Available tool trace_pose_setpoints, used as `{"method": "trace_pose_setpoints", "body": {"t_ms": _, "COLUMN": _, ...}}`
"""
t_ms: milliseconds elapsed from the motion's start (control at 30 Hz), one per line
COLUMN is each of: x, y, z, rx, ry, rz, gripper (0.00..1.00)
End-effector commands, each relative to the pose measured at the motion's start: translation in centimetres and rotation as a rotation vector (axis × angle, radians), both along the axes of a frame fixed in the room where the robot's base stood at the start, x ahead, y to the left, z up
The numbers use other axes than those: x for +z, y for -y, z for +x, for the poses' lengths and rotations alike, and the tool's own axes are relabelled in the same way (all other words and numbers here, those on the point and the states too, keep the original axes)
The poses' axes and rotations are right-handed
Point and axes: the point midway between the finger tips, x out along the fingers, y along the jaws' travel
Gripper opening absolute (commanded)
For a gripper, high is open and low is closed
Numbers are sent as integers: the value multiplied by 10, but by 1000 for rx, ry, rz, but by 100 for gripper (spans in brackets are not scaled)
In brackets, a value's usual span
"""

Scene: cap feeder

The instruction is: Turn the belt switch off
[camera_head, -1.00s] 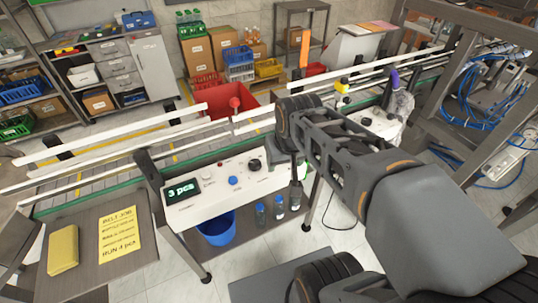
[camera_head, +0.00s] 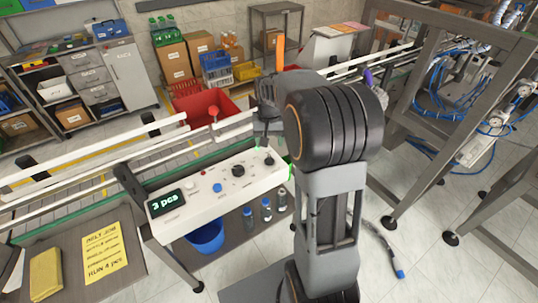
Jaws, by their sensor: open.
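The white control panel (camera_head: 180,213) stands at the front of the conveyor, left of my arm. It carries a display (camera_head: 165,203) reading "3 pcs", a red button (camera_head: 203,173), a blue button (camera_head: 217,188) and a black rotary knob (camera_head: 238,171). A smaller dark control (camera_head: 269,160) sits near the panel's right end. The labels are too small to read, so I cannot tell which one is the belt switch. My gripper (camera_head: 267,145) is open and points down over the panel's right end. My arm partly hides it, and I cannot tell whether it touches anything.
White guide rails (camera_head: 90,160) run along the conveyor behind the panel. A red bin (camera_head: 190,105) stands behind them. A blue bucket (camera_head: 207,238) and several bottles (camera_head: 266,210) are below the panel. A yellow note (camera_head: 103,250) lies on the left shelf.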

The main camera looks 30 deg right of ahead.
Motion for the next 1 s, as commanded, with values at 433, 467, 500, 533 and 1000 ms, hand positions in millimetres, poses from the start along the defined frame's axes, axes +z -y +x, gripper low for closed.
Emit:
{"method": "trace_pose_setpoints", "body": {"t_ms": 433, "x": -62, "y": 0, "z": 0, "rx": 0, "ry": -1, "rz": 0, "gripper": 61}}
{"method": "trace_pose_setpoints", "body": {"t_ms": 467, "x": -64, "y": 0, "z": 0, "rx": 0, "ry": -1, "rz": 0, "gripper": 61}}
{"method": "trace_pose_setpoints", "body": {"t_ms": 500, "x": -67, "y": 0, "z": 0, "rx": 0, "ry": 0, "rz": 0, "gripper": 61}}
{"method": "trace_pose_setpoints", "body": {"t_ms": 533, "x": -68, "y": 0, "z": 0, "rx": 0, "ry": 0, "rz": 0, "gripper": 61}}
{"method": "trace_pose_setpoints", "body": {"t_ms": 1000, "x": -71, "y": 0, "z": 0, "rx": 0, "ry": 1, "rz": 0, "gripper": 51}}
